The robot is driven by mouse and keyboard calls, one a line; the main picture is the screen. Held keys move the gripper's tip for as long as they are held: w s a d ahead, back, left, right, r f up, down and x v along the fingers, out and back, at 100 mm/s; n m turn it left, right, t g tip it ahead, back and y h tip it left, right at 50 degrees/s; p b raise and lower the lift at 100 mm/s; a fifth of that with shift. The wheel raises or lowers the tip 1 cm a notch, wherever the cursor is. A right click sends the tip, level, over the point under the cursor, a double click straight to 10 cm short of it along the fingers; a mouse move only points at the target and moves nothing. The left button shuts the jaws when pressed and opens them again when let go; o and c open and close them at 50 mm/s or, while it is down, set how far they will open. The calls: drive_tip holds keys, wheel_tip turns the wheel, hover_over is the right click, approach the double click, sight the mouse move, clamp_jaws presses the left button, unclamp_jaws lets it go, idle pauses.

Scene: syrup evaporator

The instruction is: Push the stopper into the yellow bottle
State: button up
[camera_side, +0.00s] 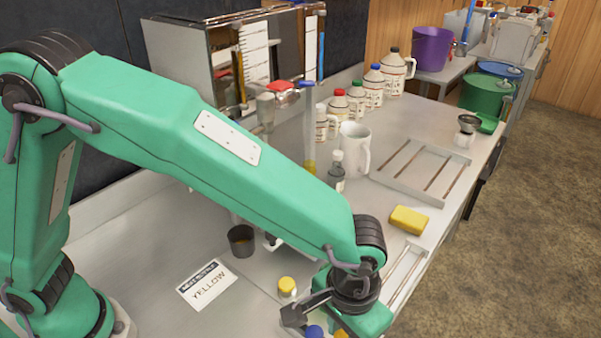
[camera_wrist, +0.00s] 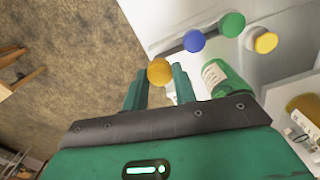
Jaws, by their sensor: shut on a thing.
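My gripper (camera_wrist: 158,88) is shut on a round orange-yellow piece (camera_wrist: 159,71), seen between its fingertips in the wrist view; I cannot tell for certain that it is the stopper. In the side view an orange piece (camera_side: 341,333) shows at the bottom edge, under my gripper, whose fingertips are out of frame. A small bottle with a yellow top (camera_side: 287,286) stands upright on the bench, left of my gripper. A yellow top (camera_wrist: 266,42) also shows at the upper right of the wrist view, apart from my fingers.
Blue (camera_wrist: 194,41) and green (camera_wrist: 232,24) round tops are near my fingers. A card reading YELLOW (camera_side: 207,284) lies beside a dark cup (camera_side: 241,240). A yellow sponge (camera_side: 409,219), a tray (camera_side: 425,170) and a white jug (camera_side: 354,148) stand farther back. The bench edge is at right.

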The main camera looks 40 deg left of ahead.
wheel_tip(320, 180, up, 27)
drive_tip(key=w+a+f+n, duration=0.2)
drive_tip(key=w+a+n, duration=0.4)
drive_tip(key=w+a, duration=0.3)
drive_tip(key=w+a+f+n, duration=0.3)
drive_tip(key=w+a+n, duration=0.3)
drive_tip(key=w+a, duration=0.4)
drive_tip(key=shift+a+f, duration=0.25)
drive_tip(key=shift+a, duration=1.25)
drive_tip(key=shift+f, duration=0.15)
drive_tip(key=shift+f, duration=2.45)
drive_tip(key=shift+f, duration=0.7)
